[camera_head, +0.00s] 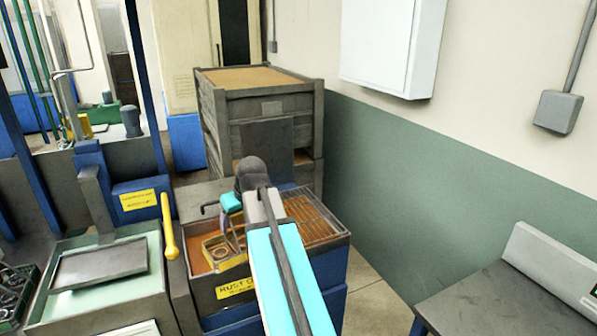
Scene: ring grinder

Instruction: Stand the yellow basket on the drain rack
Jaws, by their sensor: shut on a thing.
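The yellow basket (209,246) is at the left part of an open tank (335,239) holding orange-brown liquid, with a ring-shaped part visible inside it. I cannot tell whether its bottom is in the liquid or just above it. My gripper (231,214) is above the basket, shut on its thin upright handle; the fingertips are small and partly unclear. The drain rack (318,216), a grid of thin bars, lies over the right part of the tank. The basket is left of it, and my arm crosses the picture between them, hiding part of the tank.
A yellow lever (169,226) stands close left of the tank. Further left is a pale green-topped bench (75,295) with a dark plate. A large wooden crate (262,105) stands behind. A grey table (495,303) is at the lower right, with open floor between.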

